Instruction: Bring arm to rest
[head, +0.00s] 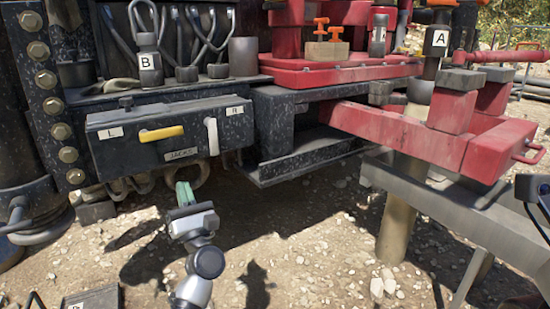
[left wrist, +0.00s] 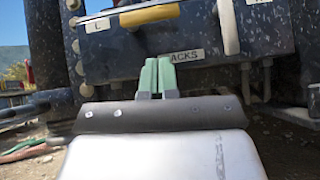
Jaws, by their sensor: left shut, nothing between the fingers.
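My left gripper (head: 184,193) has green fingers and is shut and empty. In the head view it sits just below and in front of the dark jacks box, apart from it as far as I can tell. In the left wrist view the two green fingers (left wrist: 157,77) are together, pointing up towards the box's lower edge. My left arm rises from the bottom of the head view over the gravel. My right gripper cannot be made out; only a dark part shows at the right edge.
The jacks box (head: 120,152) carries a yellow handle (head: 161,133) and a white handle (head: 212,136). A red steel frame (head: 400,130) and a grey beam (head: 450,205) stand at the right. A post (head: 398,225) stands below them. Open gravel (head: 300,260) lies in front.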

